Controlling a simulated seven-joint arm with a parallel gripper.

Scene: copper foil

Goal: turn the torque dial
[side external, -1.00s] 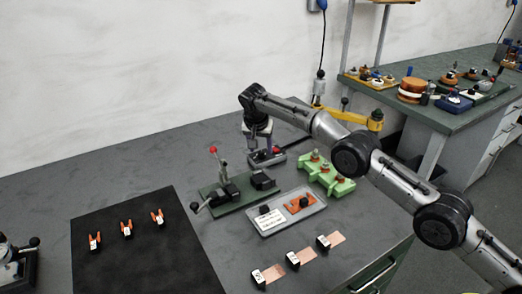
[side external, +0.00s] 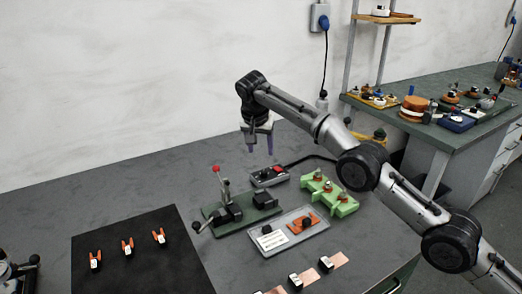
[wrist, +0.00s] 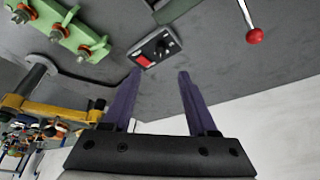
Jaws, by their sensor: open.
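A small grey control box (side external: 270,176) stands on the bench behind the green lever fixture. In the wrist view the box (wrist: 153,47) shows a red switch (wrist: 145,60) and a black round dial (wrist: 167,46) with a pale scale around it. The dial's exact setting is too small to read. My gripper (side external: 260,151) hangs above the box, pointing down, with clear space between its fingertips and the box. In the wrist view my gripper (wrist: 159,73) has its two purple fingers wide apart, with nothing between them. The box lies just beyond the fingertips.
A green fixture (side external: 240,212) with a red-knobbed lever (side external: 216,169) stands left of the box. A light green terminal block (side external: 331,199) is at its right, and a grey tray (side external: 285,238) in front. A black mat (side external: 140,274) with orange clips lies left.

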